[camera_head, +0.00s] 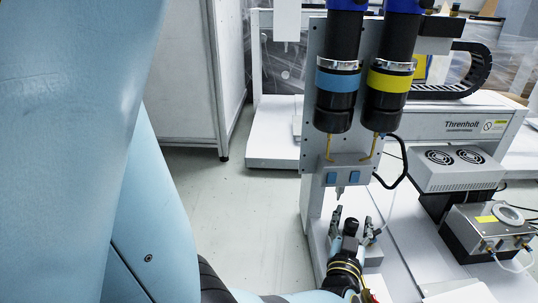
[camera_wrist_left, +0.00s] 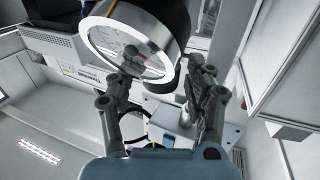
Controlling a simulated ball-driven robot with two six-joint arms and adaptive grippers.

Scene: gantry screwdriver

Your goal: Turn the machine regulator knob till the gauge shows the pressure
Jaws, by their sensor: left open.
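My left gripper (camera_head: 352,215) is low in the middle of the head view, below the nozzle of the machine. Its fingers are open, one on each side of a small black part (camera_head: 351,227); I cannot tell whether this is the regulator knob. A pale grey block (camera_wrist_left: 170,117) shows behind the fingers. My right gripper is not in view.
Two black cylinders with a blue band (camera_head: 338,82) and a yellow band (camera_head: 390,82) hang above the gripper. Black hose curves beside the nozzle.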

